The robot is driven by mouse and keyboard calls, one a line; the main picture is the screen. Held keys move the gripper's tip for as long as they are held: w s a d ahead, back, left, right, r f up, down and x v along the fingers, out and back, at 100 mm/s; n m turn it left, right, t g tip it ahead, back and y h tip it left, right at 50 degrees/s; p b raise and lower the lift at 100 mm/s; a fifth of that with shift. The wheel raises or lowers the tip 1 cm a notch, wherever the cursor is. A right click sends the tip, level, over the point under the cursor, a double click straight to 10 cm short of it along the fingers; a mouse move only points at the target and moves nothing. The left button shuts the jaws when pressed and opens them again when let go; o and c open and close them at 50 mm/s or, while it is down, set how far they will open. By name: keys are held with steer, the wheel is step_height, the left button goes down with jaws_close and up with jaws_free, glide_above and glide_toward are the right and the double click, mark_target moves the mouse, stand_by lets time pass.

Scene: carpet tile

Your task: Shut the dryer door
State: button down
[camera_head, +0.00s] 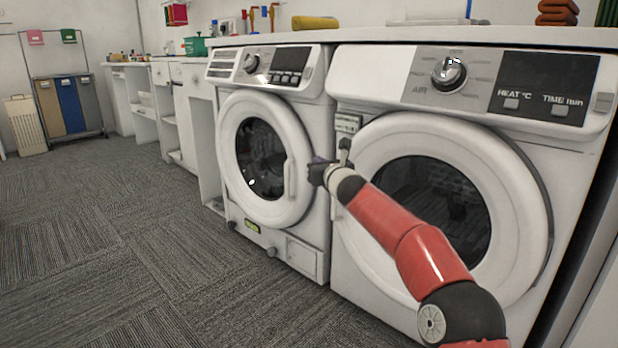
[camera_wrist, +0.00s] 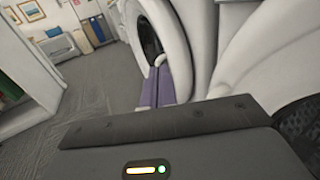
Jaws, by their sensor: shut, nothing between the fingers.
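The dryer is the right machine, with HEAT and TIME labels on its panel (camera_head: 545,88). Its round white door (camera_head: 455,135) has dark glass, and a dark gap shows along its right rim. It looks almost flush; how far it stands open I cannot tell. In the wrist view a curved white door rim (camera_wrist: 250,65) fills the right side. My gripper (camera_head: 314,165) is at the dryer door's left side, beside the left machine's door handle (camera_head: 290,178). Its purple fingers (camera_wrist: 160,72) are together and empty. My forearm hides part of the dryer door.
The left machine's door (camera_head: 228,140) looks closed. A worktop (camera_head: 440,36) runs above both machines. White shelving (camera_head: 205,140) stands further left, with bins (camera_head: 70,105) at the back. The carpet (camera_head: 130,240) in front is clear.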

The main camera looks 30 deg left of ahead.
steer(key=shift+s+a+r, duration=0.1)
steer(key=shift+s+a, duration=0.05)
steer(key=shift+s, duration=0.55)
steer(key=shift+s+a+r, duration=0.1)
steer(key=shift+s+a, duration=0.05)
steer(key=shift+s, duration=0.55)
steer(key=shift+s+a+r, duration=0.1)
steer(key=shift+s+a, duration=0.05)
steer(key=shift+s, duration=0.55)
